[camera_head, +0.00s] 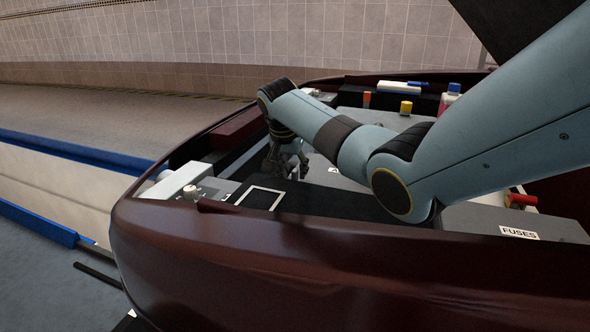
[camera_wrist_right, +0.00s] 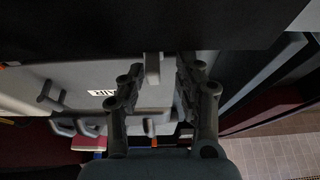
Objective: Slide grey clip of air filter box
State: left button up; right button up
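The air filter box (camera_wrist_right: 85,72) is a grey box with a white "AIR" label (camera_wrist_right: 103,92) in the right wrist view. A small light-grey clip (camera_wrist_right: 153,67) stands at its dark upper edge. My right gripper (camera_wrist_right: 160,68) has its two dark fingers spread, one on each side of the clip, with visible gaps. Whether a finger touches the clip I cannot tell. In the head view my right gripper (camera_head: 287,163) points down into the engine bay, and my right arm hides much of the box. The clip is not clear there. My left gripper is not in view.
The dark red car body rim (camera_head: 330,250) runs along the near side. A fuse box (camera_head: 519,233) labelled "FUSES" sits at the right. Yellow (camera_head: 406,107) and blue (camera_head: 454,88) caps stand at the back. More grey brackets (camera_wrist_right: 75,124) show in the wrist view.

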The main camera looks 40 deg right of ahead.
jog(key=shift+s, duration=0.1)
jog(key=v, duration=1.2)
